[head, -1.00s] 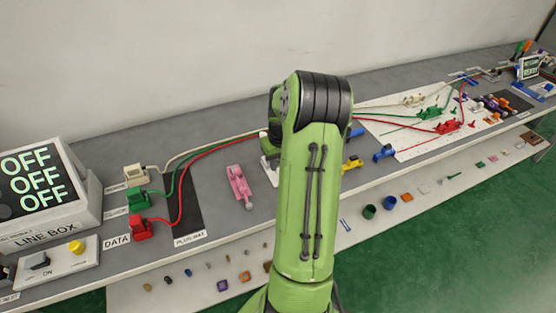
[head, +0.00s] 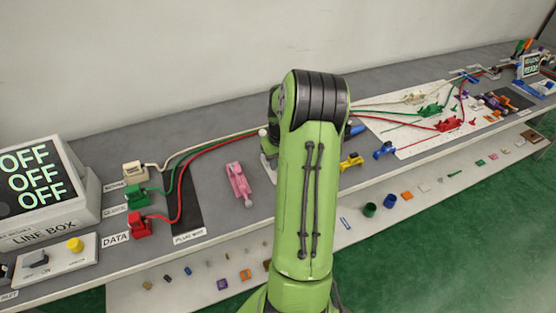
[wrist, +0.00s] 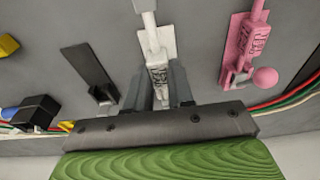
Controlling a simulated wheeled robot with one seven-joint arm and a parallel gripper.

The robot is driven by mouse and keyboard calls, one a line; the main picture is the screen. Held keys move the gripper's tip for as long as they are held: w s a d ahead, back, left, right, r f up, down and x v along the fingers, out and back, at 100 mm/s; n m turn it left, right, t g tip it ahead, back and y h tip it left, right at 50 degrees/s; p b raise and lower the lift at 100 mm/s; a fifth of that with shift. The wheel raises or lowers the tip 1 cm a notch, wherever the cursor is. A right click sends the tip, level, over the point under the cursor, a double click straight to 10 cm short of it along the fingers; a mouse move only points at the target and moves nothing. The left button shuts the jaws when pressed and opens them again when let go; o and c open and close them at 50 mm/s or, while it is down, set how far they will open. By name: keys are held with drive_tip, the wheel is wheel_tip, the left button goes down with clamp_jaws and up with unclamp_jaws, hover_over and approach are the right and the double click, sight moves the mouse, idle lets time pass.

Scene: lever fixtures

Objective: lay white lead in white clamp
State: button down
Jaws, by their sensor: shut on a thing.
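The white clamp (wrist: 158,75) stands upright in the wrist view, between the two fingers of my gripper (wrist: 162,92). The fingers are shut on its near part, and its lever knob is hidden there. In the head view my arm hides most of the white clamp (head: 267,163); the gripper itself is hidden too. The white lead (head: 200,149) is a cream cable running from a cream plug (head: 135,172) on the left, rightward behind my arm, towards a cream connector (head: 414,97). In the wrist view white, green and red cables cross at the right, and I cannot tell whether the white one lies in the clamp.
A pink clamp (head: 239,183) with a ball knob stands left of the white one. Yellow (head: 351,161) and blue (head: 384,149) clamps stand to the right. Green (head: 190,154) and red (head: 196,163) leads run beside the white lead. The line box (head: 45,190) reads OFF.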

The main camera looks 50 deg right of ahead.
drive_tip(key=shift+f, duration=0.25)
drive_tip(key=shift+f+b, duration=0.6)
drive_tip(key=shift+f, duration=0.1)
drive_tip(key=shift+f+b, duration=0.45)
drive_tip(key=shift+f, duration=0.15)
drive_tip(key=shift+c, duration=2.1)
unclamp_jaws()
drive_tip(key=shift+r, duration=0.1)
drive_tip(key=shift+r+p, duration=2.85)
drive_tip(key=shift+r, duration=0.7)
